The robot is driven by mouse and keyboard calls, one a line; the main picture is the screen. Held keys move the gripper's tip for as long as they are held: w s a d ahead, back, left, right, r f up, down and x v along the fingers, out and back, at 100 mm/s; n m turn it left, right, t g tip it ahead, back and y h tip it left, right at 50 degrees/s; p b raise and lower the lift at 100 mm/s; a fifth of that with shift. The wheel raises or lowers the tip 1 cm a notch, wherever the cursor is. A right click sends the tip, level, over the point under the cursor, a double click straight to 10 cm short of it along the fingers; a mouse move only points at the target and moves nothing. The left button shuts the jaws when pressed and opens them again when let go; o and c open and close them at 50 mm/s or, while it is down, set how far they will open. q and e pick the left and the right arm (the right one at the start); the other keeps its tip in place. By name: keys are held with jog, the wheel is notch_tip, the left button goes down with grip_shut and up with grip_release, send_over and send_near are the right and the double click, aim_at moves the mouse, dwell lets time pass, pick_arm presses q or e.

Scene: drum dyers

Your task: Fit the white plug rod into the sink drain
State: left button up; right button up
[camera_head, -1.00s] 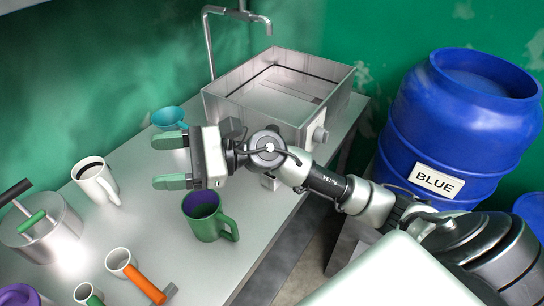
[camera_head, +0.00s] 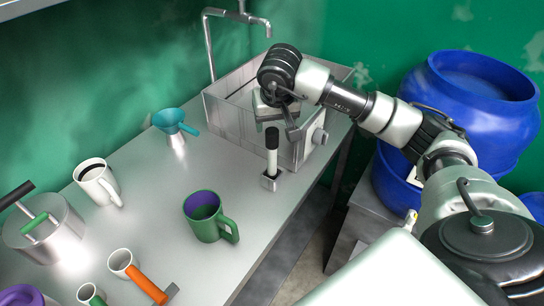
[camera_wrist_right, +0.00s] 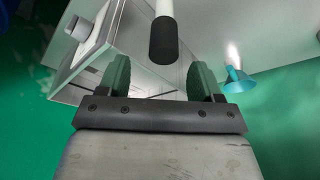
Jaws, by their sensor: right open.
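The white plug rod (camera_head: 272,163) with a black grip stands upright in a small metal holder (camera_head: 271,182) at the counter's front edge, beside the sink. It also shows in the right wrist view, its black grip (camera_wrist_right: 163,42) beyond and between the fingers. The metal sink (camera_head: 225,118) stands at the back right of the counter; its drain is hidden in the head view. My right gripper (camera_wrist_right: 161,76) is open and empty, its green fingers apart. In the head view it is above and behind the rod, by the sink's front wall. My left gripper is not in view.
A faucet (camera_head: 208,45) rises behind the sink. A blue barrel (camera_head: 480,110) stands at right.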

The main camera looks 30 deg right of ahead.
aim_at(272, 131)
jog(key=shift+w+f, duration=0.1)
jog(key=shift+f, duration=0.3)
jog(key=shift+f+p, duration=0.55)
jog(key=shift+f, duration=0.05)
jog(key=x, duration=0.1)
jog(key=p+x, duration=0.1)
jog(key=x, duration=0.1)
jog(key=shift+w+a+f, duration=0.1)
jog(key=shift+a+f, duration=0.05)
jog(key=shift+f, duration=0.15)
jog(key=shift+w+f, duration=0.1)
jog(key=shift+f, duration=0.25)
jog(key=shift+c, duration=0.3)
grip_shut()
